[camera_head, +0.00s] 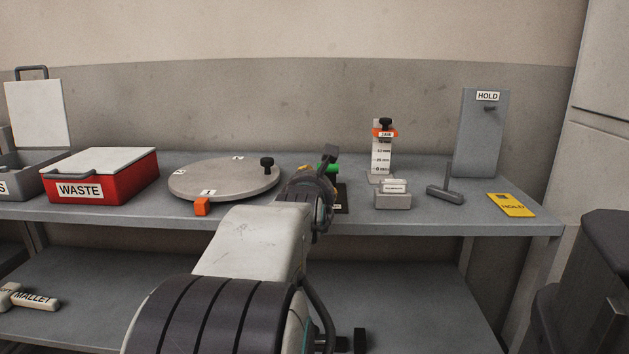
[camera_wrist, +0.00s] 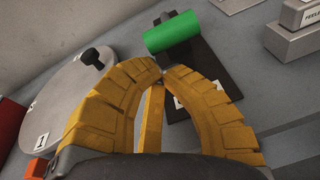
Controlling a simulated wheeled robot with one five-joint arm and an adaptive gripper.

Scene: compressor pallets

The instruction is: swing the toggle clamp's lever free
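The toggle clamp appears as a dark base plate (camera_wrist: 222,72) with a green cylindrical grip (camera_wrist: 173,32) at its far end, in the wrist view. A white label on the plate is mostly hidden behind a finger. My gripper (camera_wrist: 161,69) has curved yellow fingers whose tips come almost together, just short of the green grip; nothing is visibly held. A narrow yellow bar (camera_wrist: 152,118) shows between the fingers; I cannot tell whether it is part of the gripper. In the head view, my arm hides most of the clamp; only the green grip (camera_head: 333,168) and some dark base (camera_head: 342,198) show.
Left of the clamp is a round grey plate (camera_head: 222,180) with a black knob and orange block (camera_head: 201,207). A red WASTE box (camera_head: 115,180) stands farther left. Right are a labelled grey block (camera_head: 392,201), a gauge stand (camera_head: 382,155), a grey T-shaped tool (camera_head: 446,194) and a HOLD panel (camera_head: 482,135).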

